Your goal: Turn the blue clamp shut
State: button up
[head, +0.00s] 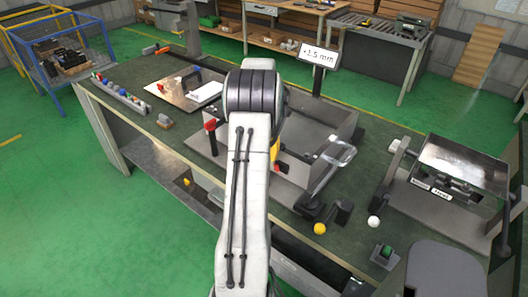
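I cannot make out a blue clamp with certainty in the head view. My pale arm with its black ribbed joint covers the middle of the workbench (395,265) and part of the grey metal box fixture (322,128). A red-topped lever (210,126) stands at the left of that fixture, and a small red part (277,168) shows just right of my arm. A clear, glass-like piece (340,154) is at the fixture's right side. My gripper is not visible; my arm hides what lies behind it.
A rack of small coloured parts (120,93) lies along the bench's left edge. A metal plate with a black handle (183,92) is behind it. A "+1.5 mm" display (319,55) stands at the back. A tilted-panel device (462,165) and green switch (384,254) are at right.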

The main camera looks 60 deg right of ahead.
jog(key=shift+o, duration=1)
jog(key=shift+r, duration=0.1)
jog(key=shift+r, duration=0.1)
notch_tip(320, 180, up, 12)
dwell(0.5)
